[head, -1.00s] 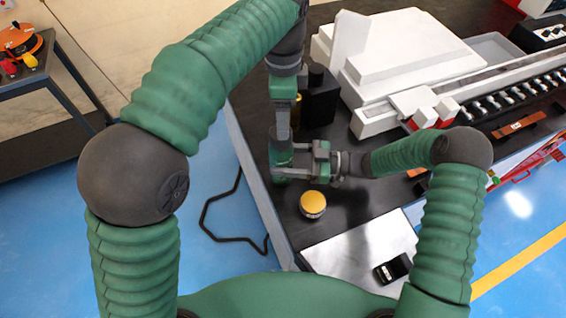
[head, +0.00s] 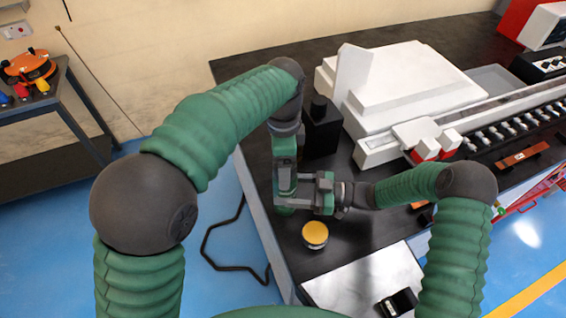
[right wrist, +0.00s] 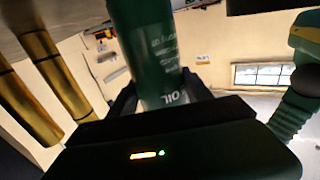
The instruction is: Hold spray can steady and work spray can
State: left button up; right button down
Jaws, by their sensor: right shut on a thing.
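The spray can is a dark green cylinder marked OIL, large in the right wrist view (right wrist: 150,50), where it appears upside down. In the head view only a small green part of the can (head: 284,210) shows low behind the grippers. My right gripper (head: 300,191) comes in from the right and is shut around the can's body. My left gripper (head: 284,182) points down from above at the can's top, in front of it. Its fingers overlap the can, so I cannot tell whether they touch it or are open. The can's top is hidden.
A yellow-lidded jar (head: 315,234) stands just in front of the can. A black box-shaped container (head: 321,130) is behind it, and the white bender (head: 405,85) is to the right. A metal plate (head: 365,280) lies in front. The table's left edge is close.

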pick_arm(q)
jog(key=shift+f, duration=0.2)
jog(key=c, duration=1.7)
pick_arm(e)
jog(key=shift+f, duration=0.1)
pick_arm(q)
jog(key=shift+r, duration=0.15)
jog(key=shift+r, duration=1)
jog(key=shift+r, duration=2)
pick_arm(e)
jog(key=shift+c, duration=1.9)
grip_release()
